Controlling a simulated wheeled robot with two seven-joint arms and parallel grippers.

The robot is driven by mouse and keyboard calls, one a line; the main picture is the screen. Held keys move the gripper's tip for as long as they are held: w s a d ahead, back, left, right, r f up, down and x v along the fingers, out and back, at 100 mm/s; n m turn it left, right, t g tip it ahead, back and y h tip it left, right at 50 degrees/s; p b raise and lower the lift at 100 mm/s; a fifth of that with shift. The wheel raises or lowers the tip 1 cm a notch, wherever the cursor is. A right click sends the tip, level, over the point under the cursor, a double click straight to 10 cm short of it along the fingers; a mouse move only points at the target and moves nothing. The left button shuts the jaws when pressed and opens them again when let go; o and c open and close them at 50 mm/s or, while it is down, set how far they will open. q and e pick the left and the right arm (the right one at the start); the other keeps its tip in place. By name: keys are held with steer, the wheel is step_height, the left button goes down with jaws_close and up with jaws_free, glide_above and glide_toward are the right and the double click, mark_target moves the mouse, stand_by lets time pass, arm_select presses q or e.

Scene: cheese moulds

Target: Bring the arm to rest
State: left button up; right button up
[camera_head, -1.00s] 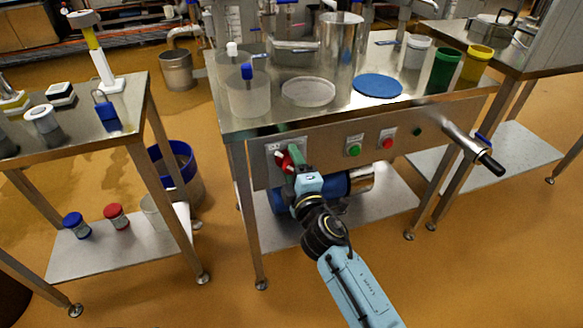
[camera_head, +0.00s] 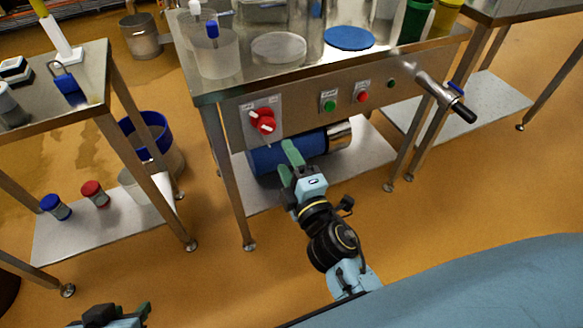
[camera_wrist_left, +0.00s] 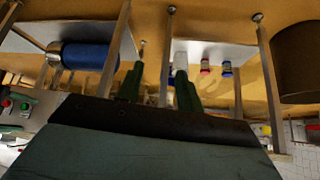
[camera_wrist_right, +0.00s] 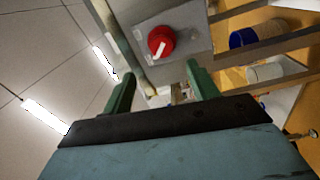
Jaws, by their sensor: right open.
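My right gripper (camera_head: 288,163) is open and empty in front of the steel table, a little below and right of the red rotary knob (camera_head: 263,120). It does not touch the knob. In the right wrist view its two green fingers (camera_wrist_right: 162,82) stand wide apart, with the red knob (camera_wrist_right: 161,41) beyond them. My left gripper (camera_head: 118,314) shows only in part at the bottom left of the head view. In the left wrist view its fingers (camera_wrist_left: 159,85) are apart with nothing between them.
The steel table's front panel (camera_head: 300,108) has a green button (camera_head: 329,106), a red button (camera_head: 362,97) and a lever with a black grip (camera_head: 463,112). A blue cylinder (camera_head: 270,155) lies below. A side table (camera_head: 85,90) stands left. Open floor (camera_head: 440,205) lies in front.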

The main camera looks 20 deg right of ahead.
arm_select(q)
steer(key=shift+w+d+r, duration=0.15)
steer(key=shift+w+r, duration=0.05)
steer(key=shift+w, duration=0.2)
arm_select(e)
steer(key=shift+s, duration=0.9)
